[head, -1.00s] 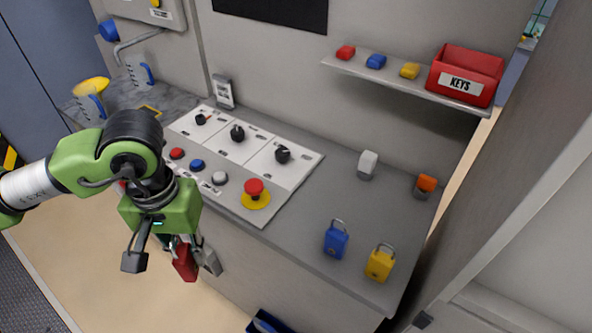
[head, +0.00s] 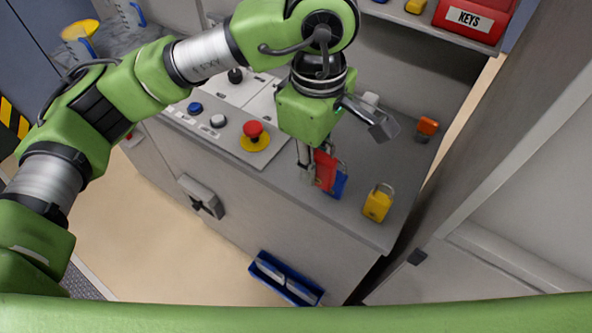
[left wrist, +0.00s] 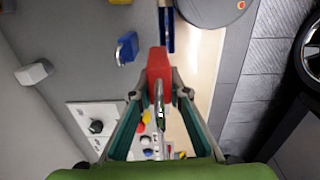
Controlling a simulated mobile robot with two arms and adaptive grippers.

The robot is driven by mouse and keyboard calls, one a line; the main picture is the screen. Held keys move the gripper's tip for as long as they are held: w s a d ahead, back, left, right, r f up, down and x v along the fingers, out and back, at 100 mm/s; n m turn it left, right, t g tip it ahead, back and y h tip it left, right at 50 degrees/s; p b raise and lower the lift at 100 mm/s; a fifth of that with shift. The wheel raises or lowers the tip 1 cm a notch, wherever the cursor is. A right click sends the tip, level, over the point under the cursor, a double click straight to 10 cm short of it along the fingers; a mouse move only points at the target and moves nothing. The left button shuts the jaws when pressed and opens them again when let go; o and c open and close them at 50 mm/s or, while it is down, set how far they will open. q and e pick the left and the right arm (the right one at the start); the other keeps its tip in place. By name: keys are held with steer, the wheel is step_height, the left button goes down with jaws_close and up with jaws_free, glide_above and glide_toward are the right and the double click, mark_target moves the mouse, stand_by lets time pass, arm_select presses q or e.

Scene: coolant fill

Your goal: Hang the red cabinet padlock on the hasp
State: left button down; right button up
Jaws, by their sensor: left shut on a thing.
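My left gripper (head: 318,158) is shut on the red padlock (head: 324,172) and holds it above the front of the counter. In the left wrist view the red padlock (left wrist: 158,64) sits between the fingertips (left wrist: 160,90), its metal shackle pointing back toward the camera. A grey box (head: 201,195) with a dark star-shaped part is on the cabinet front, to the left of the gripper. I cannot tell whether this is the hasp. My right gripper is not in view.
The blue padlock (head: 340,186) stands partly hidden behind the red one. The yellow padlock (head: 378,204) stands to its right. A red mushroom button (head: 253,131) is left of the gripper.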

arm_select(q)
steer(key=d, duration=0.1)
steer(key=s+d+r+n, duration=0.1)
steer(key=d+n, duration=0.1)
steer(key=d, duration=0.1)
steer(key=shift+s+r, duration=0.2)
steer(key=shift+s, duration=0.1)
